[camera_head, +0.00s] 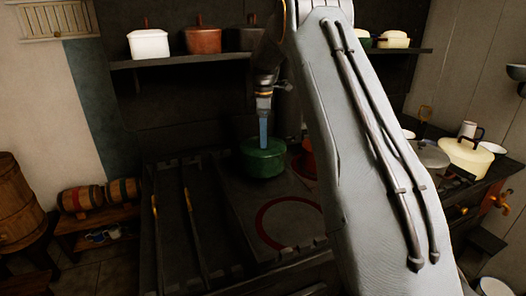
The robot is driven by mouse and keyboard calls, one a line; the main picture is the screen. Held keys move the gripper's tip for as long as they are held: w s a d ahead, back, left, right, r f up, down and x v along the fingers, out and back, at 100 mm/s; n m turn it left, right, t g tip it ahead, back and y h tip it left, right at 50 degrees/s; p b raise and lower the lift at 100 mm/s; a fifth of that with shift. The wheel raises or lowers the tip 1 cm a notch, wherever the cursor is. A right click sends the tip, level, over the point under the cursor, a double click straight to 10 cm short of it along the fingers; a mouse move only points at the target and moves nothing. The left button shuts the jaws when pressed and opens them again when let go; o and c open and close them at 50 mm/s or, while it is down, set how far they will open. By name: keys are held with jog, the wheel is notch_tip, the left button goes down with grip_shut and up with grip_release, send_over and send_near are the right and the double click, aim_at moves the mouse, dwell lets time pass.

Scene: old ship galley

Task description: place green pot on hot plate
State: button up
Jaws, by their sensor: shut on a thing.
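The green pot (262,160) is at the middle of the view, over the back of the dark stove top. My gripper (264,138) points down from above and is shut on the green pot at its top. I cannot tell whether the pot's base touches the stove or hangs slightly above it. A red ring on the stove top marks a round plate (289,221), in front and to the right of the pot. My arm hides the ring's right surroundings.
An orange-red pot (306,158) stands close right of the green pot, partly behind my arm. A shelf (180,60) above holds several pots. Right of my arm are a grey lidded pot (428,155) and a cream pot (466,157). Rails (190,225) line the stove's left.

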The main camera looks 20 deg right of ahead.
jog(key=shift+f+p, duration=0.95)
jog(key=shift+f, duration=1.8)
jog(key=o, duration=2.1)
jog(key=shift+f, duration=0.15)
notch_tip(320, 180, up, 12)
jog(key=b, duration=0.4)
jog(key=shift+b, duration=0.3)
jog(key=s+a+f+m, duration=0.4)
jog(key=s+a, duration=0.1)
jog(key=s, duration=0.7)
jog(key=s+a+f+m+t, duration=0.1)
jog(key=s+a+f+m, duration=0.4)
jog(key=s, duration=0.8)
jog(key=s+a+f+m, duration=0.4)
jog(key=s+a, duration=0.1)
jog(key=s, duration=0.7)
jog(key=shift+s+a+f, duration=0.1)
jog(key=shift+s+f, duration=0.2)
